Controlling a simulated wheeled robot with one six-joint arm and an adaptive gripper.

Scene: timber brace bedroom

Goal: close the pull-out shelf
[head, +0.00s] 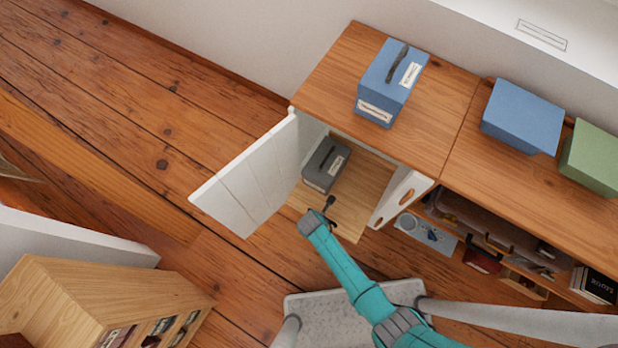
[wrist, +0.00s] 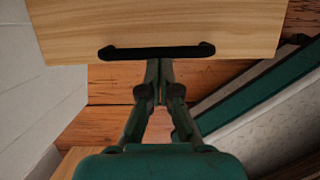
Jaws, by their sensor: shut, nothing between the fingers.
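The pull-out shelf (head: 352,214) is a light wooden board that sticks out of the cabinet, between its open white door and a white side panel. A dark grey box (head: 322,170) with a label stands on it towards the back. In the wrist view the shelf's front part (wrist: 160,22) fills the top, with a black bar handle (wrist: 157,51) along its near edge. My gripper (head: 328,203) is shut and empty at the shelf's front. In the wrist view its fingertips (wrist: 159,68) are just below the handle's middle; I cannot tell whether they touch it.
The white door (head: 250,178) stands open at the left of the shelf. The cabinet top (head: 345,62) carries a blue box (head: 392,83). Open shelves with various items are at the right. A low wooden bookcase (head: 95,300) stands at lower left. Bare plank floor lies left of the door.

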